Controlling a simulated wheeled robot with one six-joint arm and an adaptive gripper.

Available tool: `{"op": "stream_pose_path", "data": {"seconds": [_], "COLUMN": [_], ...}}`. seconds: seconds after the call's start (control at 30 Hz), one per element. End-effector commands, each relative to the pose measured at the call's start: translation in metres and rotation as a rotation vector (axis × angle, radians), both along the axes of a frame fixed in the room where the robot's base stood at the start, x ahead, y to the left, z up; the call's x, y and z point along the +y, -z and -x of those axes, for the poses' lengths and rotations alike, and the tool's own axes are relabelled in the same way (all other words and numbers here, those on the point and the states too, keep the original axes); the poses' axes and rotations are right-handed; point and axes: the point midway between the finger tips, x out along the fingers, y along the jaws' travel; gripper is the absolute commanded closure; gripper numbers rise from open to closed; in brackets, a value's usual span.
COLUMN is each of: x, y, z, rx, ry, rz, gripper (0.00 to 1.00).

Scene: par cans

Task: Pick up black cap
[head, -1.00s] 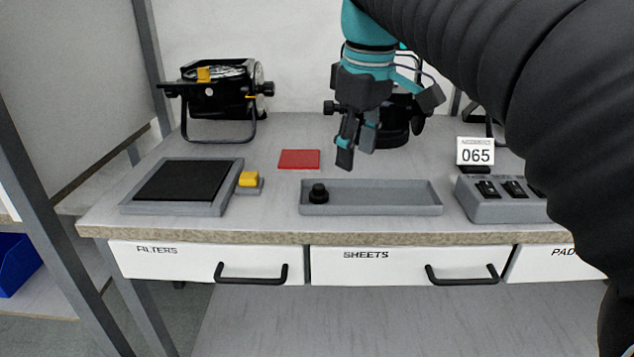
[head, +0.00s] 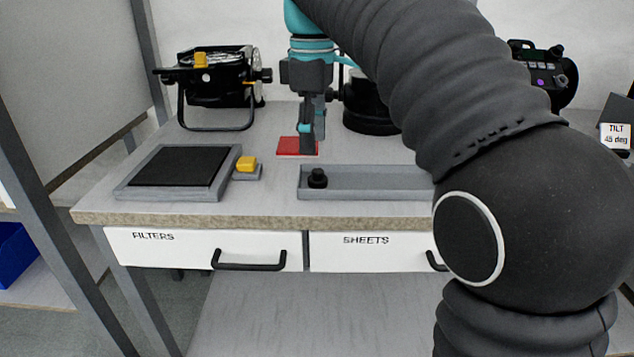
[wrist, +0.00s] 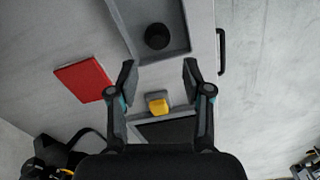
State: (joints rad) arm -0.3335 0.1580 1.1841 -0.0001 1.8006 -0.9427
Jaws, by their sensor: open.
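The black cap (head: 317,178) is a small round knob-like piece standing in the left end of a shallow grey tray (head: 385,193). In the wrist view the black cap (wrist: 157,37) lies beyond the fingertips, a little left of the middle between them. My gripper (head: 308,150) points down above the table, behind the tray and over the red sheet in the head view. In the wrist view my gripper (wrist: 158,72) has its two fingers spread wide with nothing between them touching. The cap is fully visible and apart from the fingers.
A red square sheet (head: 291,146) lies behind the tray. A yellow block on a grey base (head: 246,166) and a grey-framed black pad (head: 180,166) are to the left. A par can lamp (head: 218,80) stands at the back left. My arm covers the tray's right end.

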Motion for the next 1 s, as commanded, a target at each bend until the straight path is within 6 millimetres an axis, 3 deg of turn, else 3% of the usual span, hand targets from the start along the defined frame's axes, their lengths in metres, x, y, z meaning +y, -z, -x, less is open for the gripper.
{"op": "stream_pose_path", "data": {"seconds": [0.27, 0.6, 0.9, 0.93, 1.0], "x": [-0.001, -0.007, -0.006, -0.006, -0.006], "y": [0.02, 0.062, 0.067, 0.066, 0.066], "z": [0.0, -0.001, -0.001, -0.001, -0.001], "rx": [-0.001, 0.001, -0.001, -0.001, -0.001], "ry": [0.001, 0.001, 0.001, 0.001, 0.001], "rz": [-0.001, 0.0, -0.001, -0.001, -0.001], "gripper": [0.5, 0.5, 0.5, 0.53, 0.7]}}
